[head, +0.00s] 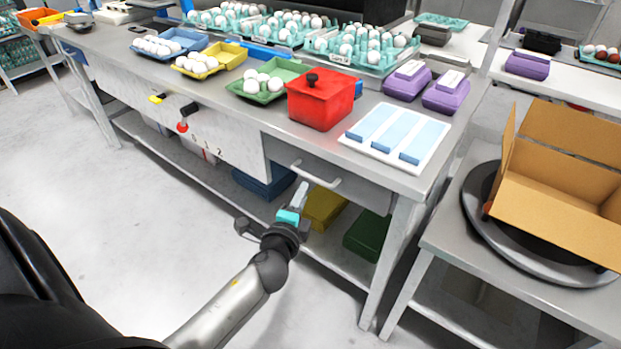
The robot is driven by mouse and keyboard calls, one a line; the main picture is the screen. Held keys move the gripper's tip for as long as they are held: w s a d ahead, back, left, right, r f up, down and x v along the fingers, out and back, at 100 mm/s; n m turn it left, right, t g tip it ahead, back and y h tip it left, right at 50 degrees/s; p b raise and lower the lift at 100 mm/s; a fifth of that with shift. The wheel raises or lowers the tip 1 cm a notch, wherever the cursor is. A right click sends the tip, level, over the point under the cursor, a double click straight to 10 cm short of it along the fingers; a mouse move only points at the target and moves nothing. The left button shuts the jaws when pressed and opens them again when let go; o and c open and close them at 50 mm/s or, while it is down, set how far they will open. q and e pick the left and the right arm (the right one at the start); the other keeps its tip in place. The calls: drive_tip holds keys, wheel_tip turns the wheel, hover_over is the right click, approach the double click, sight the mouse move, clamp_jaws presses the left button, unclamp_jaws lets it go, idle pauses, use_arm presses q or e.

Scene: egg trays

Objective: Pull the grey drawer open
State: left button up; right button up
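The grey drawer (361,190) sits under the worktop, below the red box, and looks closed. Its pale bar handle (316,177) runs across the front. My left gripper (301,190) points up toward the drawer from below, its tip just under and left of the handle in the head view. The tip appears apart from the handle, but depth is hard to judge. The fingers overlap in this view, so whether they are open or shut does not show. My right gripper is not in view.
The worktop (250,115) holds a red lidded box (320,98), egg trays and a white board with blue bars (396,136). Yellow (323,208) and green (367,236) bins stand on the lower shelf. A cardboard box (550,200) stands right. The floor left is clear.

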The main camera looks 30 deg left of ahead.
sight(310, 176)
use_arm(q)
drive_tip(key=shift+b+x, duration=0.9)
drive_tip(key=shift+x, duration=3.35)
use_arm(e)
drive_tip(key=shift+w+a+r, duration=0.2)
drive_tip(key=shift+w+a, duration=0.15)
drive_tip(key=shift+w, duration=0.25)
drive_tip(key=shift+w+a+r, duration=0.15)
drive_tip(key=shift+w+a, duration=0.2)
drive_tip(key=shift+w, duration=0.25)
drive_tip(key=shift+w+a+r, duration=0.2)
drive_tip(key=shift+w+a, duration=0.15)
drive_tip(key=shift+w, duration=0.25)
use_arm(q)
drive_tip(key=shift+s, duration=0.1)
clamp_jaws()
